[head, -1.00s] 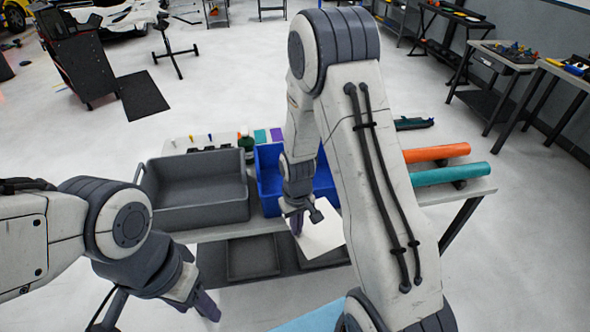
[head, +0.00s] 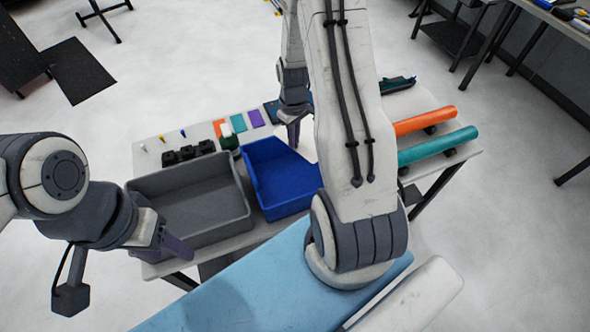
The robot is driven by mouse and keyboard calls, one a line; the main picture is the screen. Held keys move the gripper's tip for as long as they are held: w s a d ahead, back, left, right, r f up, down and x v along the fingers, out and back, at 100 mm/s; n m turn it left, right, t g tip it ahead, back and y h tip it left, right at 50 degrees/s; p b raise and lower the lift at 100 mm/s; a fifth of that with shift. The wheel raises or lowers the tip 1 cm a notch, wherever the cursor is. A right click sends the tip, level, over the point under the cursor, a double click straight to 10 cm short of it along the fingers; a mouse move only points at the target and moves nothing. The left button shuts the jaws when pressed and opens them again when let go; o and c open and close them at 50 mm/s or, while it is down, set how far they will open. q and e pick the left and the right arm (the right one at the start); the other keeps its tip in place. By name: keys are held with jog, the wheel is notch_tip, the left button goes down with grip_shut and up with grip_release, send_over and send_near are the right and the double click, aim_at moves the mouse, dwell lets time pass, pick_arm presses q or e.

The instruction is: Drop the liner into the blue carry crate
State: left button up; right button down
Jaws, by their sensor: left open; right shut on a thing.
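The blue carry crate (head: 268,180) stands on the table, right of a grey bin. Its right part is hidden behind my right arm. My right gripper (head: 293,142) points down at the crate's far edge, shut on the white liner. Only a pale patch of the liner (head: 308,142) seems to show beside the fingers; my arm hides the rest, so I cannot tell how it hangs. My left gripper (head: 178,248) is open and empty at the front of the grey bin.
The grey bin (head: 205,237) stands close left of the crate. Black blocks (head: 186,154) and colour swatches (head: 239,123) lie behind. An orange roll (head: 424,121) and a teal roll (head: 437,146) lie on the right. A light blue surface (head: 250,290) fills the foreground.

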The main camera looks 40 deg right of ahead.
notch_tip(320, 180, down, 6)
jog(key=b, duration=0.4)
jog(key=shift+r, duration=0.25)
jog(key=c, duration=1)
grip_release()
jog(key=shift+o, duration=0.2)
jog(key=shift+r, duration=0.5)
notch_tip(320, 180, up, 10)
jog(key=shift+f+b, duration=0.2)
jog(key=shift+b, duration=1)
